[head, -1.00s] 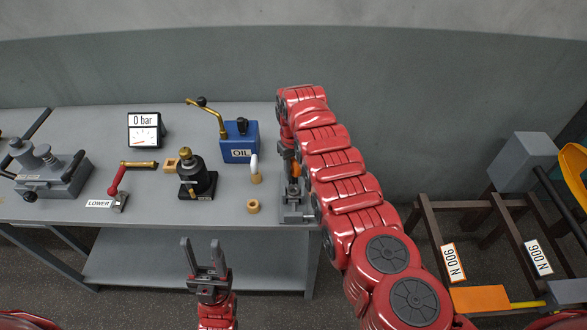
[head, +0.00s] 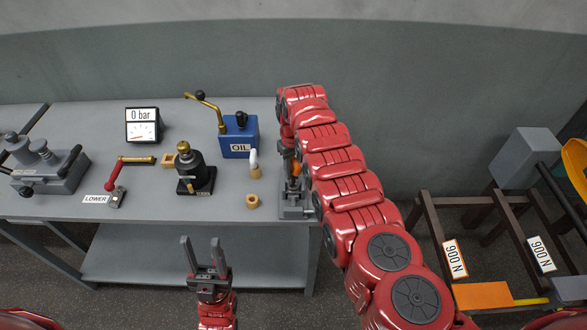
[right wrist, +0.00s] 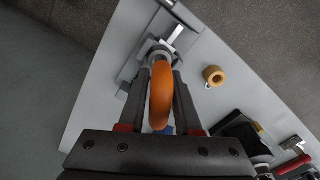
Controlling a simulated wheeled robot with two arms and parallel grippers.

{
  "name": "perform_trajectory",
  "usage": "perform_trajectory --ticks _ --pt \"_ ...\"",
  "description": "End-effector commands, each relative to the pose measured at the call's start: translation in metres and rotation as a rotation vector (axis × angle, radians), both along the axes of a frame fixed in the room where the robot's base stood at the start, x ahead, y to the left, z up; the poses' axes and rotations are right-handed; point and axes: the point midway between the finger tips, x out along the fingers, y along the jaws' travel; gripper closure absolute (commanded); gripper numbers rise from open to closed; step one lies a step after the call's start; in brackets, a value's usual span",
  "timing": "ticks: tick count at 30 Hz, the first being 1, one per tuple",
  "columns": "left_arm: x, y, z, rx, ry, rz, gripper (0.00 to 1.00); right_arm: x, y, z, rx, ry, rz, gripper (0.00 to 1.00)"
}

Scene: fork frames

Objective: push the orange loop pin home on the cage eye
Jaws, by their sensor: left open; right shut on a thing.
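The orange loop pin (right wrist: 161,95) is between the two fingers of my right gripper (right wrist: 161,78), which is shut on it. A small part of the orange pin (head: 296,168) shows beside my right arm in the head view. The grey cage fixture (head: 293,211) stands at the bench's right end, just below it. In the right wrist view, the pin's far end meets a round grey eye (right wrist: 158,52) on the fixture; how deep it sits is hidden. My left gripper (head: 202,242) is open and empty in front of the bench.
A wooden ring (head: 253,201) lies left of the fixture. The blue oil box (head: 238,138), black bottle jack (head: 195,175), red lever (head: 120,175) and pressure gauge (head: 143,126) stand further left. A dark frame (head: 484,238) is at the right.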

Motion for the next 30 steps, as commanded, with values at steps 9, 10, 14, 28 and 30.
perform_trajectory --ticks 9,10,14,28,30 --pt "0.000 0.000 -0.009 0.000 0.000 0.000 0.50 0.000 0.000 -0.009 0.000 0.000 -0.001 1.00" --pt "0.000 0.000 -0.010 0.000 0.000 0.000 0.50 0.000 0.000 -0.010 0.000 0.000 -0.001 1.00" --pt "0.000 0.000 -0.013 0.000 0.000 0.000 0.50 0.000 0.000 -0.014 0.000 0.000 -0.001 1.00" --pt "0.000 0.000 -0.024 0.000 0.000 0.000 0.50 0.000 0.000 -0.025 0.001 -0.001 -0.001 1.00" --pt "0.000 0.000 -0.026 0.000 0.000 0.000 0.50 0.000 0.000 -0.027 0.001 -0.001 -0.001 1.00"
